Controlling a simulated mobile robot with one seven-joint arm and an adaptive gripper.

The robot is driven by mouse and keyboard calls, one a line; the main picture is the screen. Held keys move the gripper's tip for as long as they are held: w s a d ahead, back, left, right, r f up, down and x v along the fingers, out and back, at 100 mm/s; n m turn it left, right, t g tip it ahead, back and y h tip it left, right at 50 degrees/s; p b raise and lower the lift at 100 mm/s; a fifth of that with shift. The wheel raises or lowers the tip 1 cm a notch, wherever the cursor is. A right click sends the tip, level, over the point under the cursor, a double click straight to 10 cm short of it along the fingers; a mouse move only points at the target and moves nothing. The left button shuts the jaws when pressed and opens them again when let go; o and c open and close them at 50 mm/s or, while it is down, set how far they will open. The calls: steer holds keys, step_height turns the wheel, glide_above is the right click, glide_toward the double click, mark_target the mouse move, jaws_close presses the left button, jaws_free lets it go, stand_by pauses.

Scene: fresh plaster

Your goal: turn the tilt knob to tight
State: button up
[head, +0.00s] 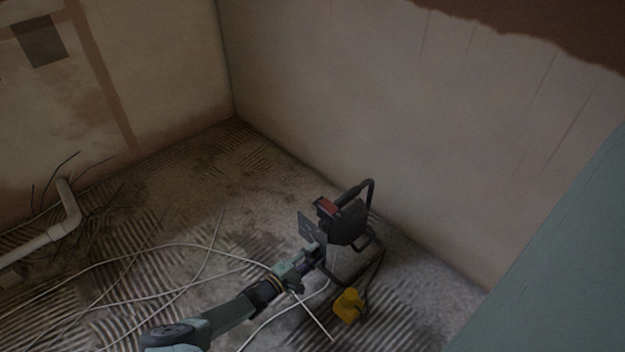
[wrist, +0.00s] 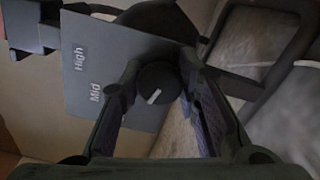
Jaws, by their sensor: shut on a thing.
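In the wrist view a round dark knob (wrist: 157,84) with a short white mark sits at the edge of a grey plate (wrist: 105,62). The plate reads "High" and "Mid"; I see no "tight" label. The white mark lies slantwise, low on the knob's face. My gripper (wrist: 160,68) has one finger on each side of the knob and is shut on it. In the head view my gripper (head: 318,258) reaches the dark floor lamp (head: 345,222) at its plate; the knob is too small to make out there.
The lamp has a black tube frame (head: 372,190) and a red part (head: 327,207) on top. A yellow box (head: 348,305) stands beside it. White cables (head: 210,248) run across the ridged floor. A pale pipe (head: 55,232) is at the left; plastered walls stand behind.

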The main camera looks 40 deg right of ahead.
steer(key=m+p, duration=0.1)
steer(key=m, duration=0.6)
steer(key=shift+p, duration=0.35)
steer(key=m+p, duration=0.1)
steer(key=m, duration=0.3)
steer(key=shift+m, duration=0.3)
steer(key=shift+m+p, duration=0.4)
steer(key=shift+m, duration=1)
steer(key=o, duration=1.2)
steer(key=a, duration=0.8)
steer(key=s+a, duration=0.1)
steer(key=a, duration=0.3)
